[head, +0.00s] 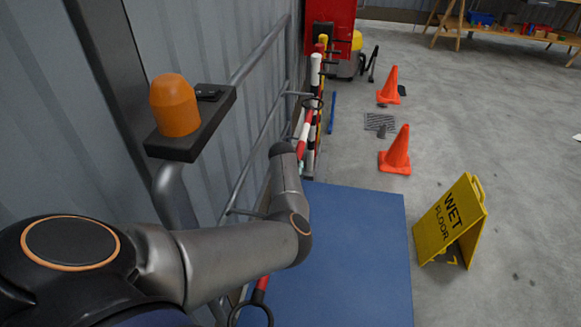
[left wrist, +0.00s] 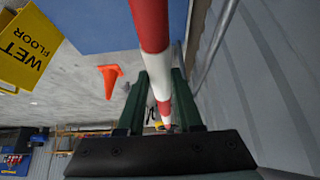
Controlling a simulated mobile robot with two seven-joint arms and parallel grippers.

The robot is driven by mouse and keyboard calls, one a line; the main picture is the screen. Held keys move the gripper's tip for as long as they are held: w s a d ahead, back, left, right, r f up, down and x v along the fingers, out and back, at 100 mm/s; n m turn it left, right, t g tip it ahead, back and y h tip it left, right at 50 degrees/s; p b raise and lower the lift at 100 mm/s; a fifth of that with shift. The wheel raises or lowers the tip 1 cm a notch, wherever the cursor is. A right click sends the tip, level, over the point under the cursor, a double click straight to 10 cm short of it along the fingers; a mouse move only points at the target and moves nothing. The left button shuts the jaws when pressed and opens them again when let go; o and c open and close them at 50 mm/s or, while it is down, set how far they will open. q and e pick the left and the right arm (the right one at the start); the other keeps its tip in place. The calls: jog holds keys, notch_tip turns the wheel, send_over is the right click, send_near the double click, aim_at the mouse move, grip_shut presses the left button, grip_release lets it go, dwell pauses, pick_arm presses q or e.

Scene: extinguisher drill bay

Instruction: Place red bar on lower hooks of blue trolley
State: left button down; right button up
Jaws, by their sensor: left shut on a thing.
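The red-and-white bar (head: 305,130) runs along the grey tube rail, left of the blue deck (head: 360,240) that I take for the blue trolley. My arm hides its middle; a near red end (head: 262,283) shows below the arm. In the left wrist view the bar (left wrist: 155,60) passes between the green fingers of my left gripper (left wrist: 161,78), which is shut on it. In the head view the forearm and wrist hide the fingers. Black rings or hooks show near the bar at the bottom (head: 254,310) and farther up (head: 312,103). Whether the bar rests on any hook is hidden. My right gripper is not in view.
A yellow wet-floor sign (head: 452,222) stands right of the deck. Two orange cones (head: 397,152) stand beyond it. A red cabinet (head: 332,27) is at the back, and a corrugated wall (head: 210,60) closes the left side. The floor at right is mostly clear.

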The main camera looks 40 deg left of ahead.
pick_arm(q)
jog(key=shift+f+b, duration=0.45)
jog(key=shift+f, duration=1.15)
jog(key=shift+f, duration=0.15)
jog(key=c, duration=0.6)
grip_release()
